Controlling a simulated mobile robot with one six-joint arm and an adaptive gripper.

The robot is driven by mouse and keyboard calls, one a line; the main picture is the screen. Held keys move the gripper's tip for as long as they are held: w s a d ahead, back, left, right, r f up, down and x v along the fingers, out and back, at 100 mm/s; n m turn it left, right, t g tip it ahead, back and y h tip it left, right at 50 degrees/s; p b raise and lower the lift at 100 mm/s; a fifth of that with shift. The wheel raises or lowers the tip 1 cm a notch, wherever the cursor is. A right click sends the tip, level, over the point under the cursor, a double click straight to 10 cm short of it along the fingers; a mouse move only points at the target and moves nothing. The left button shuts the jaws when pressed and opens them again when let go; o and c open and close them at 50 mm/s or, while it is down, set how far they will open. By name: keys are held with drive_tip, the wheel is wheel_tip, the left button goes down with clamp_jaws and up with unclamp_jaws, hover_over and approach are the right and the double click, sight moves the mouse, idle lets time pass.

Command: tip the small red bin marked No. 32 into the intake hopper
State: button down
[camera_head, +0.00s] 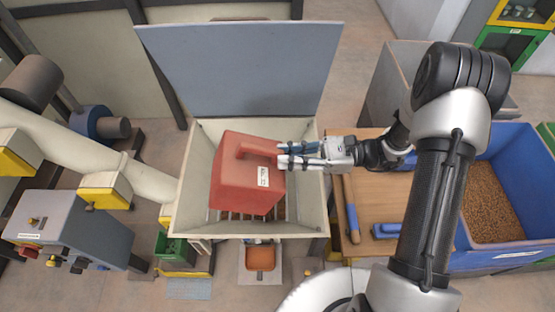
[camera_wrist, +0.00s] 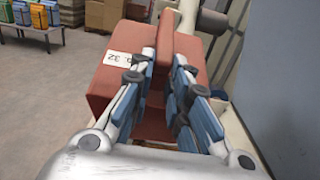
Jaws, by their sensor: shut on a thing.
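The small red bin (camera_head: 229,185) hangs within the mouth of the intake hopper (camera_head: 184,195), above the grate. It is turned over, with closed faces toward the head camera; its opening and contents are hidden. Its white label (camera_head: 263,176) is on the side near my gripper, and in the wrist view the label (camera_wrist: 117,62) shows "32". My gripper (camera_head: 285,155) comes in from the right and is shut on the bin's handle (camera_head: 258,151). In the wrist view my gripper (camera_wrist: 165,60) has its blue-padded fingers on both sides of the handle of the red bin (camera_wrist: 109,83).
The hopper's raised grey lid (camera_head: 240,65) stands behind the bin. To the right are a wooden bench (camera_head: 380,205) with blue-handled tools and a blue crate (camera_head: 510,255) of brown grain. A grey control box (camera_head: 65,235) and pipe (camera_head: 70,150) stand at left.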

drive_tip(key=d+f+y+b, duration=0.3)
drive_tip(key=d+b, duration=0.2)
drive_tip(key=b, duration=0.1)
drive_tip(key=shift+w+d+y, duration=0.25)
drive_tip(key=shift+d+y, duration=0.15)
idle(0.4)
